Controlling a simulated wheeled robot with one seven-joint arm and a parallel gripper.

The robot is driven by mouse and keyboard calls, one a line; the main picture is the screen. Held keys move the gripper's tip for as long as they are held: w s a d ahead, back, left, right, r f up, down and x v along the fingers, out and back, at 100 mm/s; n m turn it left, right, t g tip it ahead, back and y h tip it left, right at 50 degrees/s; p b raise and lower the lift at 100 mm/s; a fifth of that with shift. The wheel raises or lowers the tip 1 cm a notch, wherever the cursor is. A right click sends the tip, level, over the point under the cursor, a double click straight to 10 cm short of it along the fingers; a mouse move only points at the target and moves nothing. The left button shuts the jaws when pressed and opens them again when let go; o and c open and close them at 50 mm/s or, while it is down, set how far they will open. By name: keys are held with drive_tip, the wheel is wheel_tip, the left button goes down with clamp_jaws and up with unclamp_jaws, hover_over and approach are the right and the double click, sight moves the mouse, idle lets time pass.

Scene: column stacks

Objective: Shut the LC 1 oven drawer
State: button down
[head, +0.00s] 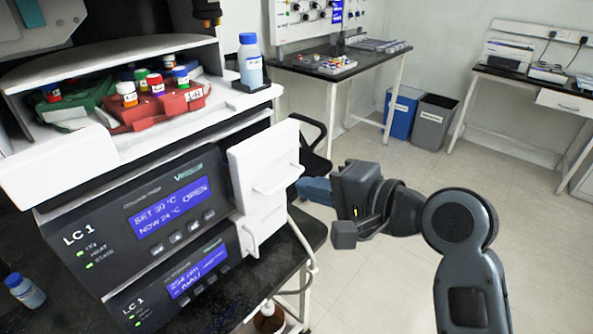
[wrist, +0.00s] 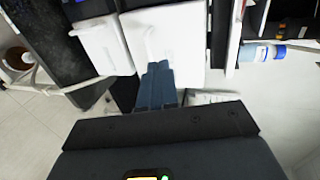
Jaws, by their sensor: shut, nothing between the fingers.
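The LC 1 oven (head: 150,215) is the dark-faced module in the head view; its display reads SET 30 °C, NOW 24 °C, OPEN. Its white drawer front (head: 262,160) with a bar handle stands out to the right of the panel; the drawer front also fills the upper middle of the wrist view (wrist: 185,45). My gripper (head: 302,187) is shut and empty, its blue fingers pointing at the drawer front near the handle. In the wrist view the closed fingers (wrist: 157,70) overlap the lower part of the front; I cannot tell whether they touch it.
A lower LC 1 module (head: 180,285) has its own white front (head: 262,228). Above the oven, an open tray (head: 70,165) holds capped vials, and a blue-capped bottle (head: 250,62) stands at its right. A black bench (head: 310,235) lies below. The floor (head: 390,270) at right is clear.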

sight(262, 171)
drive_tip(key=p+x, duration=0.1)
drive_tip(key=x, duration=0.7)
drive_tip(key=shift+w+a, duration=0.2)
drive_tip(key=shift+a, duration=0.05)
drive_tip(key=w+a, duration=0.2)
drive_tip(key=a, duration=0.1)
drive_tip(key=shift+w+a, duration=0.1)
drive_tip(key=shift+w, duration=0.15)
drive_tip(key=shift+w+a, duration=0.2)
drive_tip(key=shift+r, duration=0.1)
drive_tip(key=shift+r, duration=0.1)
